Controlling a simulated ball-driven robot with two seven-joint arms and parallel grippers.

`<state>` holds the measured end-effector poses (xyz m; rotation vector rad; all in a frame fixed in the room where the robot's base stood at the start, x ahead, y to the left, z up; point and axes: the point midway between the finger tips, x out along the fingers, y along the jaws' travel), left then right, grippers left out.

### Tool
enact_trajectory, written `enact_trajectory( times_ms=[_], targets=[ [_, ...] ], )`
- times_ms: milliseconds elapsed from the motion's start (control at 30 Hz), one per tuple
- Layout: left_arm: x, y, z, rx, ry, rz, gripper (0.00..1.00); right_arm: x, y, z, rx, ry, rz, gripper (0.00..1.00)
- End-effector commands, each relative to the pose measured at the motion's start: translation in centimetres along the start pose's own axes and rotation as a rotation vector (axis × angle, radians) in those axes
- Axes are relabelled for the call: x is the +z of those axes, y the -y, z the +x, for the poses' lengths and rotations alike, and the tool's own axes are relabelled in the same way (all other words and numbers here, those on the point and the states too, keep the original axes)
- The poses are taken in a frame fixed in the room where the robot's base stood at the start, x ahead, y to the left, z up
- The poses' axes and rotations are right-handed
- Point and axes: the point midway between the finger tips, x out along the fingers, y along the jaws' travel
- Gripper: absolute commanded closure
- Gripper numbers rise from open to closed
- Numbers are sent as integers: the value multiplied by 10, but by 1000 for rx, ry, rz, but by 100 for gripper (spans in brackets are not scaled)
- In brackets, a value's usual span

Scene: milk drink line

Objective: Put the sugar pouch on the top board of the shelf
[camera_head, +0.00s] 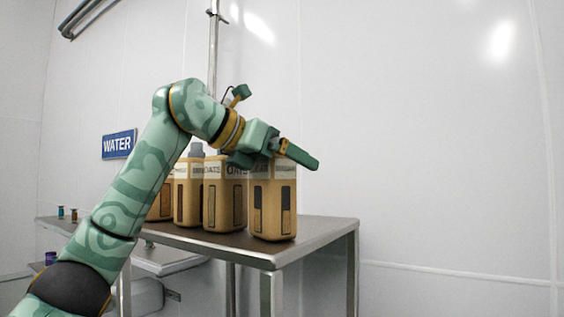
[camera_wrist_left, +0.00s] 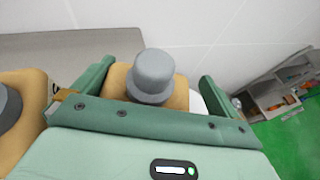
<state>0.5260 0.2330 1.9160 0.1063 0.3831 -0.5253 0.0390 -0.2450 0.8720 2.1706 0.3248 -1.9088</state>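I cannot make out a sugar pouch in either view. In the left wrist view, a grey shelf (camera_wrist_left: 268,97) with small items on it stands far off at the right; I cannot tell whether it is the task's shelf. My left gripper (camera_head: 293,153) is over the top of the rightmost tan bottle (camera_head: 273,205). In the left wrist view, its fingers are spread wide, with the bottle's grey cap (camera_wrist_left: 153,72) between them. A small white patch (camera_wrist_left: 199,104) shows beside the right finger; what it is cannot be told. My right gripper is in neither view.
Several tan bottles stand in a row on a metal table (camera_head: 322,228), close beside my left gripper. A vertical pole (camera_head: 213,50) rises behind them. A blue WATER sign (camera_head: 118,144) hangs on the wall. Small spools (camera_head: 74,214) sit at the left. Green floor (camera_wrist_left: 300,140) shows below the shelf.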

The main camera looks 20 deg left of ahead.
Motion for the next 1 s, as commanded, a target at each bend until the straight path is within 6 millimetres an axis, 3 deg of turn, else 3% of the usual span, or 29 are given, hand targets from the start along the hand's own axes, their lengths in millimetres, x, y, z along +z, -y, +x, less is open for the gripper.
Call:
enact_trajectory(
  times_ms=[433,800,1000],
  targets=[
    [0,0,-8,2,3,1,1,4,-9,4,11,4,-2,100],
    [-1,-1,-88,4,5,-1,1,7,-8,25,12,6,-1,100],
    [0,0,-115,2,2,0,1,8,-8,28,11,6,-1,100]
  ],
)
